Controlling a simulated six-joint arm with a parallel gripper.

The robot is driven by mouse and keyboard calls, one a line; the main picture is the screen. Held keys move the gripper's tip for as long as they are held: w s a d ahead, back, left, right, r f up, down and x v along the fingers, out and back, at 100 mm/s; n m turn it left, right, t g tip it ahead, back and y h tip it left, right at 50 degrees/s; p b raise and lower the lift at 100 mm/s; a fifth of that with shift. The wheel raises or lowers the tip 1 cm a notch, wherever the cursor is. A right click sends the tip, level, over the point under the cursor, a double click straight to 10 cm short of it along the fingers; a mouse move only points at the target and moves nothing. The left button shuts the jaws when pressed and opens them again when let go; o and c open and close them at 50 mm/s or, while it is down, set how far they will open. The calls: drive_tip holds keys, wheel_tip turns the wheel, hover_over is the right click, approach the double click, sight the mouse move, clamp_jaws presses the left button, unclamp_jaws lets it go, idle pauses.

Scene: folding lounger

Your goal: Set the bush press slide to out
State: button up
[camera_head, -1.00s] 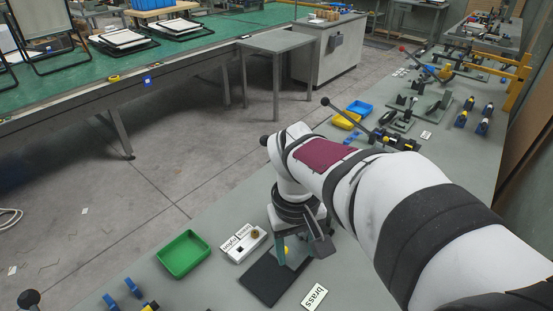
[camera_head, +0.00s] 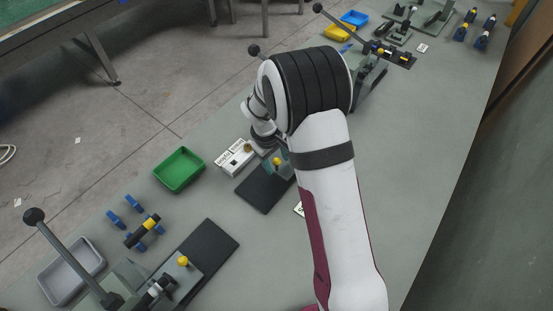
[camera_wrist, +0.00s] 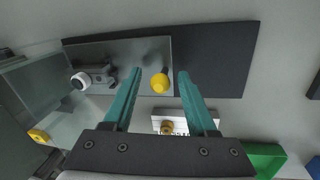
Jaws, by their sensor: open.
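A yellow knob (camera_head: 277,161) stands on a grey metal slide plate beside a black mat (camera_head: 262,191); which part is named the bush press is not marked. In the wrist view the knob (camera_wrist: 159,83) shows between the two teal fingers of my open gripper (camera_wrist: 159,73), not visibly touching either. The grey plate (camera_wrist: 118,52) lies partly over the black mat (camera_wrist: 222,60). A white-tipped fitting (camera_wrist: 80,81) is at the plate's left. In the head view my arm hides most of the press and of my gripper.
A white labelled block (camera_head: 234,158) with a small brass piece and a green tray (camera_head: 180,169) stand left of the mat. A second lever press with its own yellow knob (camera_head: 183,261), blue holders (camera_head: 133,203) and a grey tray (camera_head: 71,272) are at lower left.

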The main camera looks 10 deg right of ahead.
drive_tip(key=shift+f, duration=0.2)
clamp_jaws()
idle(1.3)
